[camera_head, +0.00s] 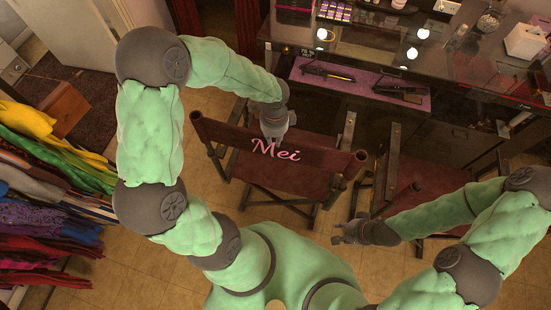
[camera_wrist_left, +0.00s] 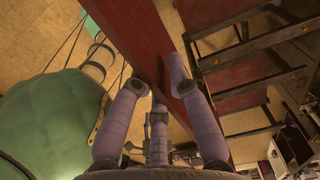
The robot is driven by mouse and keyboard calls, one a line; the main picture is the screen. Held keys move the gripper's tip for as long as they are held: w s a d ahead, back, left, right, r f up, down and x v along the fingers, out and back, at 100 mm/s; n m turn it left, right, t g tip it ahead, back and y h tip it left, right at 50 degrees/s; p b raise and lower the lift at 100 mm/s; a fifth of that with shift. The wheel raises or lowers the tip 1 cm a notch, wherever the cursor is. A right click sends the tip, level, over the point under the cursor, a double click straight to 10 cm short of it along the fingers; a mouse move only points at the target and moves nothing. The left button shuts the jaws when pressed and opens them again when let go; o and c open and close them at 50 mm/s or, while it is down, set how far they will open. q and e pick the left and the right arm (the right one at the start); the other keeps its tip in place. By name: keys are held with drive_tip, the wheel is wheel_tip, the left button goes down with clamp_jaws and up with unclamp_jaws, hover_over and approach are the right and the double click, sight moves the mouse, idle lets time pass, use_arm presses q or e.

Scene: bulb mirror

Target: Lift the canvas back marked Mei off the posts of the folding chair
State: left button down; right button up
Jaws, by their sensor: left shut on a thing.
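The dark red canvas back (camera_head: 230,140), marked Mei in pink letters, spans the folding chair (camera_head: 258,172) in the middle of the head view. Its ends are at the chair's left and right posts; whether the sleeves sit fully down on them is hard to tell. My left gripper (camera_head: 275,130) is at the back's upper edge, just above the lettering. In the left wrist view, my left gripper (camera_wrist_left: 160,88) has its fingers on both sides of the canvas back (camera_wrist_left: 135,35), shut on it. My right gripper (camera_head: 342,233) is apart from the chair, at its lower right; its finger opening is unclear.
A second dark red folding chair (camera_head: 408,180) stands to the right. A dark counter (camera_head: 450,85) with lit bulbs and a purple tray (camera_head: 348,95) lies behind. Colourful clothes (camera_head: 50,190) hang at left. Tiled floor is open around the chair.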

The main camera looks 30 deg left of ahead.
use_arm(q)
drive_tip(key=shift+r+p, duration=3.65)
drive_tip(key=shift+r, duration=1.15)
drive_tip(key=shift+f, duration=0.1)
